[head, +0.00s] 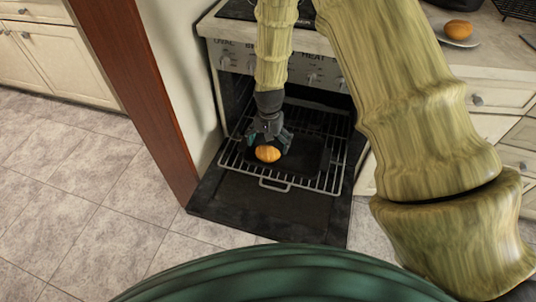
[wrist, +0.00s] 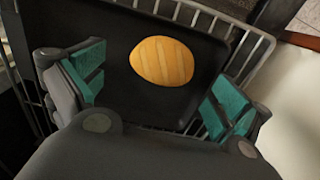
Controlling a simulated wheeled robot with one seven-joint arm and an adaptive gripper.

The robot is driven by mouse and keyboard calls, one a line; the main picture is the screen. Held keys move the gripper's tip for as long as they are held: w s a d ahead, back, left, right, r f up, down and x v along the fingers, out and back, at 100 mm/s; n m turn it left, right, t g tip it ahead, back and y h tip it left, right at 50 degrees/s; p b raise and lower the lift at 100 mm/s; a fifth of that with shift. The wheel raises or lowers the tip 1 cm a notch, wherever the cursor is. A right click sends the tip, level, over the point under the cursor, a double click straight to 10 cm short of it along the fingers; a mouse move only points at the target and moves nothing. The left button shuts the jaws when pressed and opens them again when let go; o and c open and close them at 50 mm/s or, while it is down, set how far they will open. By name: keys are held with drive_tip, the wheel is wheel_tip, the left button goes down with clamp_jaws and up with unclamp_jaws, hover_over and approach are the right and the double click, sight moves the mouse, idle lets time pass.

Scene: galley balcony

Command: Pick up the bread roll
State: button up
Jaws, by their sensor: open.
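A golden-brown bread roll (head: 267,154) lies on a dark baking tray (head: 303,160) on the pulled-out oven rack. My gripper (head: 269,140) is just above the roll and points down at it. In the wrist view the roll (wrist: 162,61) lies on the tray (wrist: 115,60), ahead of and between the two teal-padded fingers of my gripper (wrist: 157,94). The fingers are spread apart and hold nothing. I cannot tell exactly how much height is left between the fingertips and the tray.
The wire oven rack (head: 275,183) sticks out over the open oven door (head: 262,213). A wooden post (head: 140,90) and pale wall stand close on the left. A second roll (head: 458,29) sits on a plate (head: 461,43) on the right counter. Tiled floor (head: 75,190) is clear at left.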

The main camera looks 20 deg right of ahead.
sight(268, 150)
drive_tip(key=shift+w+a+f+b, duration=0.1)
drive_tip(key=shift+f+b, duration=0.15)
drive_tip(key=shift+f, duration=1.1)
drive_tip(key=shift+w+a+f+b, duration=0.1)
drive_tip(key=shift+f+b, duration=0.1)
drive_tip(key=shift+f, duration=1.1)
drive_tip(key=c, duration=0.9)
